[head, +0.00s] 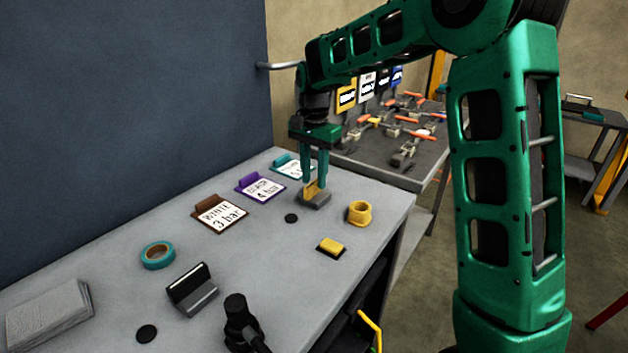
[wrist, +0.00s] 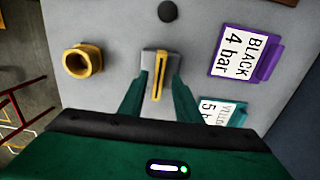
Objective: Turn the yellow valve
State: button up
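The yellow valve, a grey block with an upright yellow bar handle (head: 311,189), stands on the grey workbench (head: 270,270) near its far right end. In the wrist view the yellow handle (wrist: 159,77) points down the picture between my two fingers. My gripper (head: 315,181) reaches down over the valve from above. In the wrist view my gripper (wrist: 160,76) is open, with a finger on each side of the handle and a visible gap to each. I cannot tell how far down the handle the fingertips reach.
Cards lie behind the valve: teal (head: 291,167), purple "BLACK 4 bar" (head: 260,188) and brown "WHITE 3 bar" (head: 219,213). A black-handled block (head: 192,290) stands nearer.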

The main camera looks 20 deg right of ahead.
jog(key=shift+f, duration=0.65)
grip_shut()
jog(key=shift+d, duration=0.1)
